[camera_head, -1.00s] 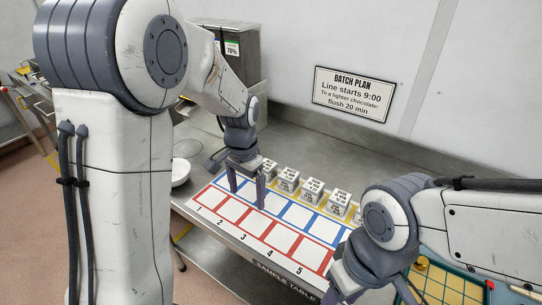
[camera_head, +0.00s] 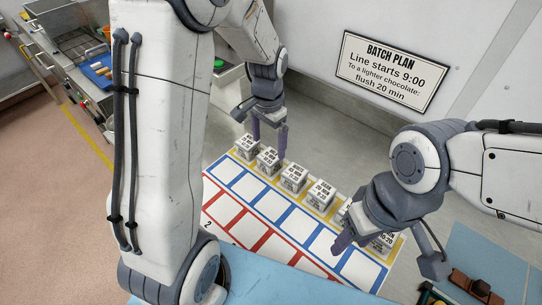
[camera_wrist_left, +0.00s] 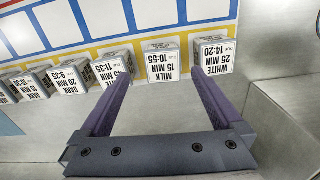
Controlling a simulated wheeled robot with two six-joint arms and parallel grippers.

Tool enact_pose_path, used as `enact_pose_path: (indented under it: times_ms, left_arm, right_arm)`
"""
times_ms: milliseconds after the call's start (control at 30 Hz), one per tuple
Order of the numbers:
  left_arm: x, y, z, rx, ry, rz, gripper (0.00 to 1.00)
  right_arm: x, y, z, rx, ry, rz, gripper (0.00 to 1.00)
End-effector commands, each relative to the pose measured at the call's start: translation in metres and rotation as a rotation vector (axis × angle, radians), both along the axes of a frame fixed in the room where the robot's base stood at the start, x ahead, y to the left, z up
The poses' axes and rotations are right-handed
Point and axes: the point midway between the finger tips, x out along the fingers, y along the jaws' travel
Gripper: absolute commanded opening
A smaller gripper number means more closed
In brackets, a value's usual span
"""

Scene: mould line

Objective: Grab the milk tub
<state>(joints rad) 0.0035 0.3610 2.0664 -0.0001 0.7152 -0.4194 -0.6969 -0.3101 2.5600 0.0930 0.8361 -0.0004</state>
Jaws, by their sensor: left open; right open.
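The milk tub (camera_head: 267,161) is a small pale block-shaped tub with a printed label, second from the left in a row at the back of the sample table. In the left wrist view the milk tub (camera_wrist_left: 162,61) reads "MILK 15 MIN 10:55". My left gripper (camera_head: 270,143) is open and points down at this end of the row. In its wrist view the milk tub shows between the two purple fingers; I cannot tell whether they touch it. My right gripper (camera_head: 352,238) is open, low over the right end of the row, partly hiding tubs there.
The white tub (camera_wrist_left: 212,56) is close beside the milk tub; the "11:35" tub (camera_wrist_left: 113,68) is on its other side, partly behind a finger. A grid mat (camera_head: 273,206) with blue and red squares lies in front. A wall stands behind the steel table.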

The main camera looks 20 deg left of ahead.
Motion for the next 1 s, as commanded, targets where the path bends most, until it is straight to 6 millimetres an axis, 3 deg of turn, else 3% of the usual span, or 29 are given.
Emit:
enact_pose_path:
  times_ms: [600,900,933,1000]
  left_arm:
    - [0.009,0.003,-0.069,0.0,0.003,0.002,1.0]
    - [0.009,0.003,-0.076,0.0,-0.001,0.002,1.0]
    - [0.009,0.003,-0.076,0.0,-0.001,0.002,0.96]
    - [0.009,0.003,-0.076,0.0,-0.001,0.001,0.69]
  right_arm:
    - [0.0,0.0,0.015,0.0,0.0,0.0,0.5]
    - [0.0,0.0,0.015,0.0,0.0,0.0,0.5]
    - [0.0,0.0,0.015,0.0,0.0,0.0,0.5]
    - [0.0,0.0,0.015,0.0,0.0,0.0,0.5]
